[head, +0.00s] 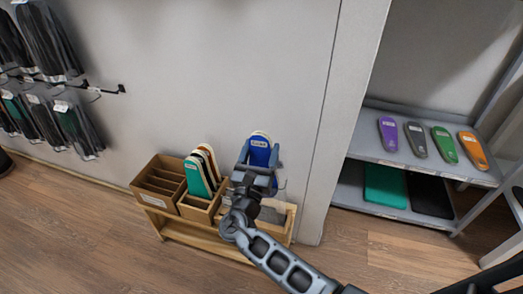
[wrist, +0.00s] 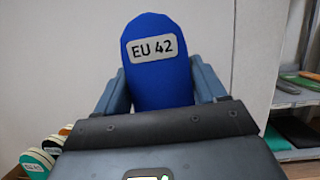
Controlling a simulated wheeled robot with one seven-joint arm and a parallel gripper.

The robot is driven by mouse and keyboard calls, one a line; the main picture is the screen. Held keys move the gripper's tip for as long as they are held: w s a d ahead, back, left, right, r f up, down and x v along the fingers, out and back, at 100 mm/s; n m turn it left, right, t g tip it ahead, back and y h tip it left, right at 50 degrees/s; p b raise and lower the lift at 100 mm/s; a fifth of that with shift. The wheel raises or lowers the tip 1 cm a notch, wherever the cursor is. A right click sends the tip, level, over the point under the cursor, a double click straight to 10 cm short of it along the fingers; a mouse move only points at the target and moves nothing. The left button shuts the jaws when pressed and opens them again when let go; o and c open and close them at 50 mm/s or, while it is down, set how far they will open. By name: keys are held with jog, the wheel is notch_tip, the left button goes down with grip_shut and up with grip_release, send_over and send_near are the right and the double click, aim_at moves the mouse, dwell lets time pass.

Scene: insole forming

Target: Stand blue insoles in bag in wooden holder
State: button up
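The blue insoles (head: 259,153) stand upright, toes up, with a pale rim behind the blue face. In the wrist view the blue face (wrist: 158,80) carries a white "EU 42" label. My gripper (head: 258,165) has one finger on each side of them and appears shut on their edges. It holds them over the right part of the wooden holder (head: 200,238). A faint clear film, perhaps the bag, shows just right of the gripper. The insoles' lower end and the holder spot beneath are hidden by my gripper and arm.
The holder's left box (head: 158,182) has empty slots. Its middle box holds green, orange and dark insoles (head: 200,172), close left of my gripper. A wall stands behind. A grey shelf (head: 420,168) at right bears several coloured insoles. Bagged items hang at far left.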

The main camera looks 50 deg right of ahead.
jog(key=shift+o, duration=1.1)
notch_tip(320, 180, down, 10)
jog(key=s+g+y, duration=0.1)
jog(key=s+y, duration=0.1)
jog(key=y, duration=0.1)
jog(key=shift+a+f+m, duration=0.15)
jog(key=shift+m, duration=0.15)
jog(key=a+r+t+h, duration=0.1)
jog(key=a+r+h, duration=0.2)
jog(key=a+r, duration=0.3)
jog(key=shift+s+a+r+p, duration=0.3)
jog(key=shift+s+r+p, duration=0.1)
jog(key=shift+r, duration=0.55)
